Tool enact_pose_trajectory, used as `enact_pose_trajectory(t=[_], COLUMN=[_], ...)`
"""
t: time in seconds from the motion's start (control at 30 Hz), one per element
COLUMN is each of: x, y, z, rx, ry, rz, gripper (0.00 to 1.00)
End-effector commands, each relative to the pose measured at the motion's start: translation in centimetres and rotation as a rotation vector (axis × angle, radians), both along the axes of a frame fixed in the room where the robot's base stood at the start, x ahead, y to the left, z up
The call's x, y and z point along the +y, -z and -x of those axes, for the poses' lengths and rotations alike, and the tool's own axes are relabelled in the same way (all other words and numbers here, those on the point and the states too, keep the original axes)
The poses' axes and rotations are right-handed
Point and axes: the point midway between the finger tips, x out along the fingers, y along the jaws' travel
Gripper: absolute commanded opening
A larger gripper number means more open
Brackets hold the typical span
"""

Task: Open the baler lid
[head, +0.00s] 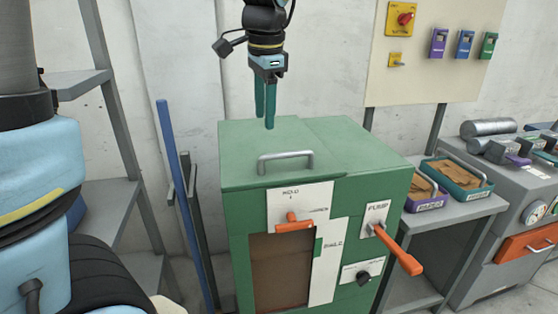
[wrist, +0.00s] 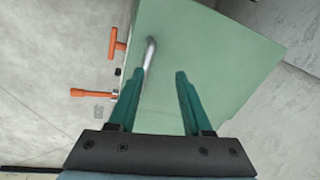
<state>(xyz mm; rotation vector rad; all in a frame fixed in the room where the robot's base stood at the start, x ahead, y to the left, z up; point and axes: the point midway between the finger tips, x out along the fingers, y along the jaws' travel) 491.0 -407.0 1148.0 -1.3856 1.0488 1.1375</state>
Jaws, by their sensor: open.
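The baler is a green box with a flat green lid (head: 340,134) on top, which lies closed. A grey bar handle (head: 286,160) stands near the lid's front edge. My gripper (head: 265,125) is open and empty, pointing down above the back left part of the lid, behind the handle. In the wrist view my gripper's two teal fingers (wrist: 157,85) are apart over the lid (wrist: 200,45). The handle (wrist: 149,55) shows there beyond the left finger, apart from it as far as I can tell.
The baler front has an orange lever (head: 294,223), an orange pump lever (head: 400,250) and a black knob (head: 363,277). At right, a grey stand (head: 450,221) holds a purple tray and a teal tray (head: 482,192). Grey shelving (head: 105,187) stands at left. Space above the lid is free.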

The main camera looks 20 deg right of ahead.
Motion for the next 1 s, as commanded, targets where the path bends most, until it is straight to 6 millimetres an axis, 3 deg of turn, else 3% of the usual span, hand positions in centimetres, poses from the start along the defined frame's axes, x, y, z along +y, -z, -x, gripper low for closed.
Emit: enact_pose_trajectory(t=[0.03, 0.13, 0.37, 0.8, 1.0], x=[-1.5, -3.2, -4.3, -4.3, -4.4], y=[-0.4, -1.4, -1.6, 5.7, 7.9], z=[0.6, 1.5, 2.0, 0.6, 0.1], rx=[-0.009, -0.018, -0.022, -0.019, -0.022], ry=[0.067, 0.162, 0.228, 0.221, 0.221], rz=[-0.009, -0.026, -0.043, -0.043, -0.040], gripper=[0.49, 0.49, 0.49, 0.49, 0.49])
